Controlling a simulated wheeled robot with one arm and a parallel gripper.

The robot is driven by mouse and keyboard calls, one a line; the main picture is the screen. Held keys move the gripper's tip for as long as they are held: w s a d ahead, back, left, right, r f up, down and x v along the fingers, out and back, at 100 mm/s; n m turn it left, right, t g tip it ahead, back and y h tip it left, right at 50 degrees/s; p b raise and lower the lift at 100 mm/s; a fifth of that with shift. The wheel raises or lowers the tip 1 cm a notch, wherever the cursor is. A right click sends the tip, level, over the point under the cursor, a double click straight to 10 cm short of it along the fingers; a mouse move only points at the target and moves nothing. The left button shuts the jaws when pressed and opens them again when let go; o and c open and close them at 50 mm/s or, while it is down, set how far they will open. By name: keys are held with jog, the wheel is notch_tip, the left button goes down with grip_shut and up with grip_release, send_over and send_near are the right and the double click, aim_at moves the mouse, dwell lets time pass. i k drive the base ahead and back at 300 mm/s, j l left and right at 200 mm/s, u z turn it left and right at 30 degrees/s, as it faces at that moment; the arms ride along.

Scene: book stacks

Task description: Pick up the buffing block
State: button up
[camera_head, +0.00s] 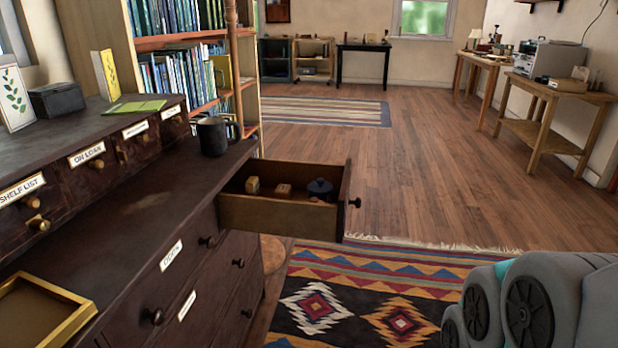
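An open drawer (280,216) juts out from the dark wooden cabinet, to the right of a dark mug. Inside it lie a small yellowish block (253,186) at the left, a small tan and brown block (284,190) in the middle, and a dark blue rounded thing (319,188) at the right. These are too small to tell for sure which one is the buffing block. The drawer's front wall hides part of its floor. My grey arm links fill the lower right corner, apart from the drawer. My gripper is not in view.
The dark mug (212,136) stands on the cabinet top (140,205) beside the drawer. A gold-rimmed tray (77,318) lies at the lower left. A patterned rug (365,290) covers the floor before the cabinet. Open wooden floor (430,160) stretches beyond to side tables.

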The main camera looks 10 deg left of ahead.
aim_at(283, 191)
jog(key=i, duration=1)
jog(key=k+j, duration=0.15)
jog(key=i+l, duration=0.15)
